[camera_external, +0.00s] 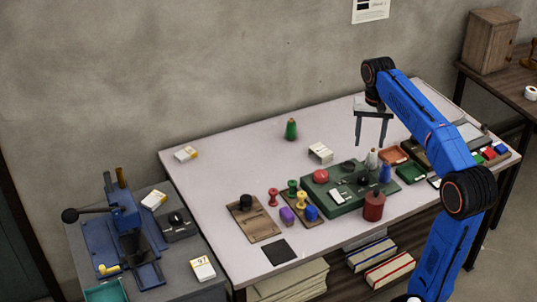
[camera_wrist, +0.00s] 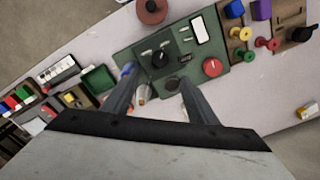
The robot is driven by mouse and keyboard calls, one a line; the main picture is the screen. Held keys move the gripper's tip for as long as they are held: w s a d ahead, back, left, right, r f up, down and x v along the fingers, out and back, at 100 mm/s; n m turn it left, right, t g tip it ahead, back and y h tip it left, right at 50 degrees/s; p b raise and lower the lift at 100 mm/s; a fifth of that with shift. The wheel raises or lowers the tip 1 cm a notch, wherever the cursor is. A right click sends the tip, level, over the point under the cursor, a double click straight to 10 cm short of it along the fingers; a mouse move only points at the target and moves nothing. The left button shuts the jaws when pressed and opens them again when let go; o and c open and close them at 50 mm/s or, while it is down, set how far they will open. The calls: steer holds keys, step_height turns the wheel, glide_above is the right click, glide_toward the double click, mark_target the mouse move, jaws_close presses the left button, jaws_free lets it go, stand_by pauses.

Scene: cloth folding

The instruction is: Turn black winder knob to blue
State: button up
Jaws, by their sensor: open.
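A green panel (camera_external: 318,192) lies on the light table. It bears a black knob (camera_wrist: 160,57), a flatter dark knob (camera_wrist: 178,84) and a red round button (camera_wrist: 213,67). Another black knob (camera_external: 246,201) stands on a brown board (camera_external: 258,229) left of the panel; it shows in the wrist view (camera_wrist: 302,34) at the top right. I cannot tell which black knob is the winder. My gripper (camera_external: 370,143) is open and empty above the back of the panel, fingers pointing down. In the wrist view its fingertips (camera_wrist: 157,78) straddle a gap below the panel's black knob. No blue mark is readable.
White (camera_external: 372,158) and blue (camera_external: 385,174) cones stand beside the panel, close to my gripper. A red canister (camera_external: 374,207) stands in front. Colored spools (camera_external: 273,197) and a purple block (camera_external: 287,215) lie left. The table's back left is mostly clear.

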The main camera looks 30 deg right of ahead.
steer(key=shift+r, duration=1)
